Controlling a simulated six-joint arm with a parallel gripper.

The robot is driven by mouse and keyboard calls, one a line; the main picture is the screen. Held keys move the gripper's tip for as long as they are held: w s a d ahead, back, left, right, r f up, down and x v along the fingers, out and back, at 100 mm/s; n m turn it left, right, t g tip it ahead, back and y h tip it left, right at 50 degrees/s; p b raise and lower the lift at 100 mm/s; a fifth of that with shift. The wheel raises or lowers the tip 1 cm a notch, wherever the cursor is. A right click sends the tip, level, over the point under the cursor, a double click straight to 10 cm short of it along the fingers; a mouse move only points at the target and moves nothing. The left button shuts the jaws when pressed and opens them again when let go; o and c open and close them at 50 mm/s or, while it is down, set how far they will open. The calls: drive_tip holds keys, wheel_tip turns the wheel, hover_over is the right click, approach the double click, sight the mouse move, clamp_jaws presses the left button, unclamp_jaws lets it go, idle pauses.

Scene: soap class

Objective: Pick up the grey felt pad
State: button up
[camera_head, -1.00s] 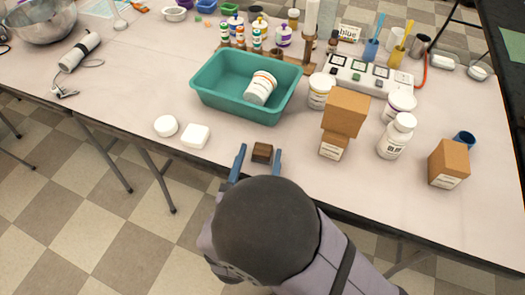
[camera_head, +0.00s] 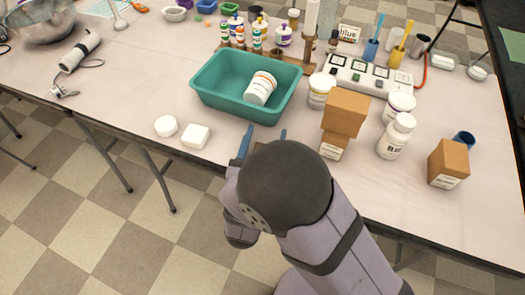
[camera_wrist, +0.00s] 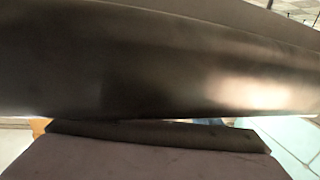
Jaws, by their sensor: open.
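I cannot make out a grey felt pad for certain in either view. My gripper (camera_head: 264,138) is at the front edge of the table, below the teal bin. Its two blue fingers stand apart, and I see nothing between their tips. My own arm hides the table edge below the fingers. The wrist view is mostly filled by dark, close surfaces and shows no pad.
The teal bin (camera_head: 220,97) holds a white jar (camera_head: 260,88). White round (camera_head: 166,126) and square (camera_head: 195,136) pieces lie left of my gripper. Stacked brown boxes (camera_head: 345,112), white bottles (camera_head: 396,137) and another brown box (camera_head: 448,163) stand right.

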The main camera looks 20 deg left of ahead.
drive_tip(key=shift+c, duration=0.6)
drive_tip(key=c, duration=1)
drive_tip(key=shift+r, duration=0.1)
wheel_tip(320, 180, up, 10)
drive_tip(key=shift+f+p, duration=0.1)
drive_tip(key=shift+p, duration=0.95)
